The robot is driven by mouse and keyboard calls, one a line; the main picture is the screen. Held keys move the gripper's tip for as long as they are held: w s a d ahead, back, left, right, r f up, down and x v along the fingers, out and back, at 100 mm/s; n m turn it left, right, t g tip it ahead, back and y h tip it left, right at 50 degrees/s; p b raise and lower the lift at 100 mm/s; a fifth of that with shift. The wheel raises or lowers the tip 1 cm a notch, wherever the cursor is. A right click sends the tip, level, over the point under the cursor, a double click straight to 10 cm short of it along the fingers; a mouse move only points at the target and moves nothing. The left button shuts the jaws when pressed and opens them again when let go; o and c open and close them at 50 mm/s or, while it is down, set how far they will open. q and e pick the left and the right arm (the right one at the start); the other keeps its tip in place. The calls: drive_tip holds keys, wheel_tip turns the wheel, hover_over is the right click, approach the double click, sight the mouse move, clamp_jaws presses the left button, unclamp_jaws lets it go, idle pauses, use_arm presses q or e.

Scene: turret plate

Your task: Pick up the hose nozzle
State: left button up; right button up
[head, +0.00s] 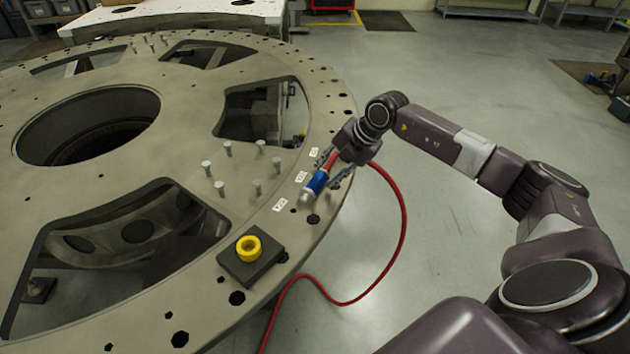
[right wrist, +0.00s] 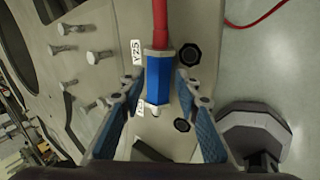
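The hose nozzle (head: 317,181) has a blue body and a pale tip, with a red hose (head: 404,215) at its back end. It is over the turret plate's right rim (head: 335,115), its tip pointing down-left in the head view. My right gripper (head: 333,168) is open, with one finger on each side of the nozzle. In the right wrist view the blue body (right wrist: 158,78) lies between the fingers (right wrist: 158,90), and gaps show on both sides. I cannot tell whether the nozzle touches the plate. My left gripper is out of view.
A dark block with a yellow ring (head: 249,248) sits on the rim. Several upright metal pegs (head: 220,187) stand on the plate left of the nozzle. The plate has large openings. The hose loops over clear floor (head: 450,230) at right.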

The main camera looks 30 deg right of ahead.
sight(321, 179)
drive_tip(key=shift+x, duration=1.15)
drive_tip(key=shift+w+f, duration=0.25)
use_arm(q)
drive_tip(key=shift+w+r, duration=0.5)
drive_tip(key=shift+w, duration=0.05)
use_arm(e)
drive_tip(key=shift+c, duration=0.5)
clamp_jaws()
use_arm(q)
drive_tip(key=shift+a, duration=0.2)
use_arm(e)
drive_tip(key=shift+r, duration=0.1)
drive_tip(key=shift+w+r, duration=0.1)
drive_tip(key=shift+r, duration=0.55)
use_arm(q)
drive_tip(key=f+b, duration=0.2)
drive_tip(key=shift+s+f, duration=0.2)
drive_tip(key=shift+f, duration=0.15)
use_arm(e)
wheel_tip(321, 179, up, 19)
drive_tip(key=shift+f, duration=0.15)
